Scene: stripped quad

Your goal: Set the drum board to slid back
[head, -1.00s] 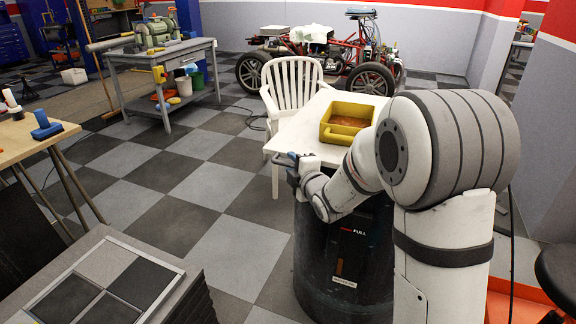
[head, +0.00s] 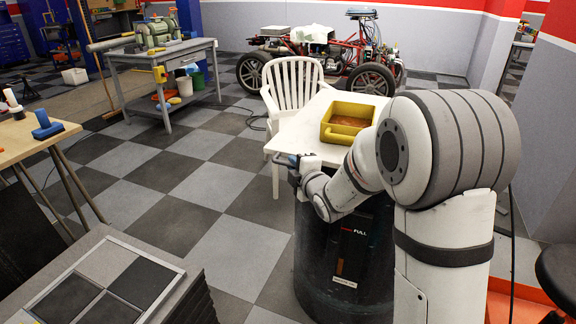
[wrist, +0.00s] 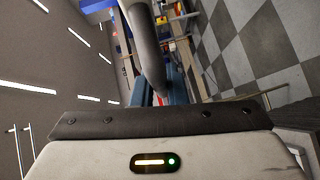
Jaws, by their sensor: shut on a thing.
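The jaws are small and dark there, so the exact contact is hard to see. In the wrist view the gripper's body fills the bottom, and the board cannot be made out clearly.

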